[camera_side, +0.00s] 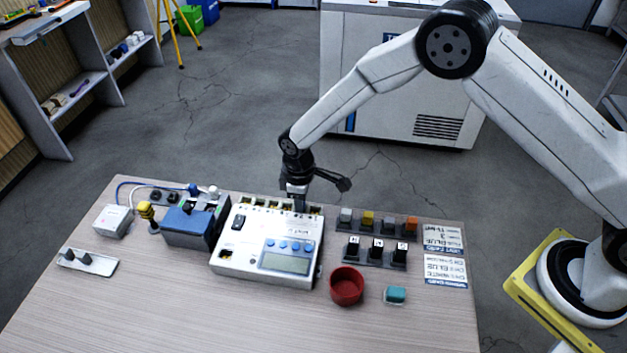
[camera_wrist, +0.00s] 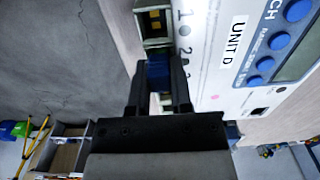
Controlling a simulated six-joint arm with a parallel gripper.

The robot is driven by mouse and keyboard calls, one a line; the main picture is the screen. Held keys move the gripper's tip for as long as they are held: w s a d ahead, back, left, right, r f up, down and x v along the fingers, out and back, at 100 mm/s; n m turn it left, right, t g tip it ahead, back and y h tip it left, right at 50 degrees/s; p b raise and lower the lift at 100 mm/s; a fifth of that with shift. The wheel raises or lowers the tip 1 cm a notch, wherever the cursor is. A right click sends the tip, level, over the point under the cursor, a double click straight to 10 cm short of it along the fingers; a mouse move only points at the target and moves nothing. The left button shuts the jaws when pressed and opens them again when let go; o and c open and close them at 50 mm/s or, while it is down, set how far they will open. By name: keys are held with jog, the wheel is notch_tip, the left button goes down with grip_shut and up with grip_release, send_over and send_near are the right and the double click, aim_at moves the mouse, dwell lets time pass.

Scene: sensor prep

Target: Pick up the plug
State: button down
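My gripper (camera_side: 298,205) points down at the back right of a white instrument (camera_side: 240,262), at its row of sockets. In the wrist view my gripper (camera_wrist: 159,78) has one dark finger on each side of a small blue plug (camera_wrist: 158,70), with no clear gap seen. The plug is beside the edge of the white instrument (camera_wrist: 215,75), in line with its sockets. I cannot tell whether it is seated in a socket. In the side view my gripper hides the plug.
Left of the instrument stand a blue box (camera_side: 188,226), a yellow-topped post (camera_side: 147,212) and a white box (camera_side: 113,221) with a blue cable. Coloured blocks (camera_side: 368,220) and black switches (camera_side: 376,250) stand to the right. A red cup (camera_side: 346,286) is in front. The front table (camera_side: 200,315) is clear.

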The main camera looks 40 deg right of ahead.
jog(key=shift+r, duration=0.1)
dwell(0.3)
jog(key=shift+r, duration=0.75)
jog(key=s+d+r, duration=0.4)
jog(key=s+r, duration=0.7)
jog(key=s, duration=0.2)
jog(key=shift+s+r, duration=0.15)
jog(key=shift+s, duration=0.05)
jog(key=shift+w, duration=0.15)
